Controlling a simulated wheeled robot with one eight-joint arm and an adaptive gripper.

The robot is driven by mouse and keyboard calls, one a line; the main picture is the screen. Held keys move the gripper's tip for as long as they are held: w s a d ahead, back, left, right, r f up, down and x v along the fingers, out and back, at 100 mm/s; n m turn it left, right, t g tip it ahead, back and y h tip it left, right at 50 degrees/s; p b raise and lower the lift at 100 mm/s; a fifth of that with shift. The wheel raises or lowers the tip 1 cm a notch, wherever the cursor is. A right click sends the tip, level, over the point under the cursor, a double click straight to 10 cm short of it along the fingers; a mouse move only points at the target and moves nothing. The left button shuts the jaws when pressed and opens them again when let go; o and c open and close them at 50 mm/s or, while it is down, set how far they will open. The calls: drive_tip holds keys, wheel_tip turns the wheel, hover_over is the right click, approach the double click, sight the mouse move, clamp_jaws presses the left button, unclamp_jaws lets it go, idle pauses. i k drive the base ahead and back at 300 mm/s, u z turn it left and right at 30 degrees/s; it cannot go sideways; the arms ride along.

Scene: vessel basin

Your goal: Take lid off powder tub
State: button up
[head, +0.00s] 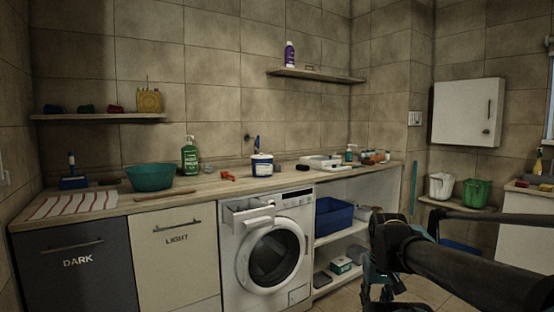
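A white tub with a dark blue band (262,168) stands upright on the wooden counter above the washing machine; I take it for the powder tub. Something blue sticks up at its top. Its lid is too small to make out clearly. My gripper (383,290) is at the lower right, in front of the shelves and well apart from the tub. It hangs low at the end of my black arm, and its fingers are too dark to tell open from shut.
A white tray (322,162) lies right of the tub. Open floor is at the lower right.

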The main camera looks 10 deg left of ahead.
sight(261, 168)
drive_tip(key=u, duration=0.3)
drive_tip(key=i, duration=1.05)
drive_tip(key=u, duration=0.45)
